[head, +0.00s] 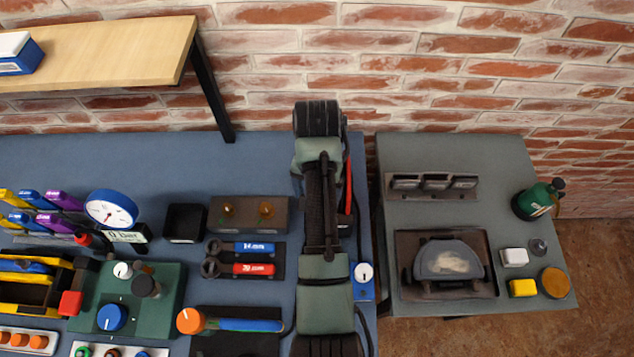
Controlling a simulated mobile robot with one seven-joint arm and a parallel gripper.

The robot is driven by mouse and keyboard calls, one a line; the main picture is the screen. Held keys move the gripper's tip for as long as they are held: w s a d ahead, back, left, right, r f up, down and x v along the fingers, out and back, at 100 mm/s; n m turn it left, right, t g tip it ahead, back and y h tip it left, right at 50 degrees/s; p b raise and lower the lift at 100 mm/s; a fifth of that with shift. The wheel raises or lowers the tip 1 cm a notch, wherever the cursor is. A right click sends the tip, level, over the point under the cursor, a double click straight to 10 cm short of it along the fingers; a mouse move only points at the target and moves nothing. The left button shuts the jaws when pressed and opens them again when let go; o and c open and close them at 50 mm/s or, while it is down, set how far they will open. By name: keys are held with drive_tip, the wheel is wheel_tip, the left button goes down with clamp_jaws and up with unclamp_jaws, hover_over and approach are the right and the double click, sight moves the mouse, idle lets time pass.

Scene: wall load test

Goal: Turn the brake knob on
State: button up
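No readable label marks the brake knob, so I cannot tell which knob it is. A green control box (165,309) at the lower left of the blue bench carries a large blue knob (112,317) with a pale mark. A small white knob (122,270) and a black knob (146,285) sit behind it on the same box. A small blue unit (361,293) with a round white face (364,271) lies at the bench's right edge, right of my arm. My green and black arm stretches over the bench in the middle. I cannot make out my gripper's fingers in this view.
The blue bench (270,155) holds a gauge (111,209), a black bin (185,223), red and blue tools (254,269) and an orange-ended tool (190,320). A wooden shelf (120,50) overhangs the back left. A grey table (480,150) with several items stands right, across a narrow gap.

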drive_tip(key=shift+r, duration=2.2)
drive_tip(key=shift+b, duration=0.3)
drive_tip(key=s+a+f+m+t+y+b, duration=0.2)
drive_tip(key=f+m+t+y+b, duration=0.1)
drive_tip(key=f+m+y+b, duration=0.4)
drive_tip(key=s+a+f+m+t+y+b, duration=0.1)
drive_tip(key=s+f+m+t+y+b, duration=0.15)
drive_tip(key=f+m+t+b, duration=0.4)
drive_tip(key=s+d+f+m+t+h+b, duration=0.1)
drive_tip(key=s+d+m+t+h+b, duration=0.2)
drive_tip(key=m, duration=0.4)
drive_tip(key=s+d+f+m+t+b, duration=0.1)
drive_tip(key=s+d+m+t, duration=0.15)
drive_tip(key=m+t, duration=0.4)
drive_tip(key=w+a, duration=0.1)
drive_tip(key=w, duration=0.3)
drive_tip(key=w+a+m+g, duration=0.1)
drive_tip(key=w, duration=0.3)
drive_tip(key=w+a+g+p, duration=0.1)
drive_tip(key=w, duration=0.3)
drive_tip(key=shift+w+a, duration=0.3)
drive_tip(key=shift+w, duration=0.05)
